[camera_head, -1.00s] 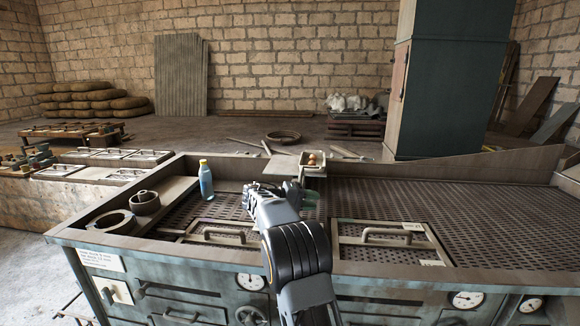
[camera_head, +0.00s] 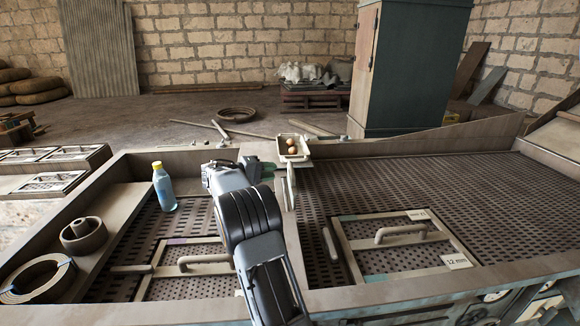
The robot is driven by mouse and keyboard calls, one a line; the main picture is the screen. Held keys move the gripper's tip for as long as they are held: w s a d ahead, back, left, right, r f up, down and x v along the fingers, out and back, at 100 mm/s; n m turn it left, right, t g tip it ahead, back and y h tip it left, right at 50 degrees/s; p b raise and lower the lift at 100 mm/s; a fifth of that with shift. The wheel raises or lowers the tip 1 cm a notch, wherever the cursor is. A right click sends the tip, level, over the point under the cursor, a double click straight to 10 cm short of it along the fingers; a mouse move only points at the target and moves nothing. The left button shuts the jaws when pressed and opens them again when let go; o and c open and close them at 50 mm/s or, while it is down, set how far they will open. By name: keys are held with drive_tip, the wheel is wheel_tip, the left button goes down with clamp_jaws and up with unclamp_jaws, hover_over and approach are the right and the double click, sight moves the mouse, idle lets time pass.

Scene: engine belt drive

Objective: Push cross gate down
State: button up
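No part is clearly marked as the cross gate. A thin pale upright plate (camera_head: 291,186) stands at the divider between the left and right perforated beds, just right of my gripper; I cannot tell whether it is the gate. My gripper (camera_head: 266,170) is over the far end of the left bed, by this divider. Its fingers are small and seen from behind, so I cannot tell whether they are open or touch the plate. My arm hides part of the divider and the left bed.
A small tray (camera_head: 303,157) with brown round things sits beyond my gripper. A blue bottle (camera_head: 163,188) stands at left, near a metal cup (camera_head: 83,236) and a ring (camera_head: 38,279). Handled hatches lie in the left (camera_head: 203,259) and right beds (camera_head: 400,233). The far right bed is clear.

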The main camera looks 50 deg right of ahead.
sight(292, 167)
drive_tip(key=p+x, duration=0.2)
drive_tip(key=x, duration=0.6)
drive_tip(key=shift+s+d+f+p, duration=0.1)
drive_tip(key=shift+d+f+p, duration=0.05)
drive_tip(key=shift+d+p, duration=0.15)
clamp_jaws()
